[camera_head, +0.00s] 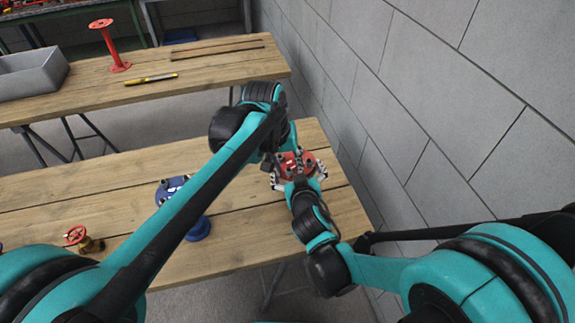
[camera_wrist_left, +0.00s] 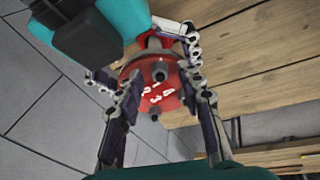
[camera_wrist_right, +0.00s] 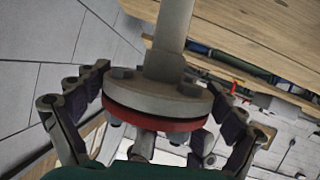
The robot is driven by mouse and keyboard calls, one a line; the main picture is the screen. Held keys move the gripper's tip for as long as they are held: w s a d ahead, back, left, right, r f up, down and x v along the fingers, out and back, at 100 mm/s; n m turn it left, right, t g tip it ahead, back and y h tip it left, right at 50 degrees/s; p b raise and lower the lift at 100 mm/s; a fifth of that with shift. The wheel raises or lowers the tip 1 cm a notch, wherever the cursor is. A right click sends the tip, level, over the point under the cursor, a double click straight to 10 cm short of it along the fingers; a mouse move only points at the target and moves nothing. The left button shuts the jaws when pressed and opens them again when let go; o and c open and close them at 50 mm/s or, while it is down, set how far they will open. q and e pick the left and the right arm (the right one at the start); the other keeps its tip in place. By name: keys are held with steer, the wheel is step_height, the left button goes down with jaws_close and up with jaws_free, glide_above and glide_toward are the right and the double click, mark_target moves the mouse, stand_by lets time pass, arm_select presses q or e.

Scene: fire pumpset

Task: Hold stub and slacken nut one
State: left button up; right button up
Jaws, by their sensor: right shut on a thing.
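A red round flange (camera_head: 295,164) with white marks and protruding bolts sits at the right end of the near bench. In the left wrist view, the red flange (camera_wrist_left: 163,95) shows its marked face. My left gripper (camera_wrist_left: 160,84) is open, with its fingers apart on either side of this face. The right wrist view shows a grey pipe stub (camera_wrist_right: 169,42) joined to a bolted grey flange (camera_wrist_right: 157,96), with a red rim (camera_wrist_right: 160,121) against it. My right gripper (camera_wrist_right: 157,84) is shut on the flanged stub, a finger at each side. The nuts' far sides are hidden.
A blue flanged part (camera_head: 198,229) and a small red-wheeled brass valve (camera_head: 84,238) stand on the near bench (camera_head: 110,180). The far bench (camera_head: 185,75) holds a grey bin (camera_head: 30,76), a red spool (camera_head: 112,48) and a yellow tool (camera_head: 152,79). A block wall (camera_head: 440,110) rises close on the right.

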arm_select(q)
steer(key=shift+r, duration=0.1)
steer(key=v, duration=1.2)
arm_select(e)
steer(key=o, duration=1.5)
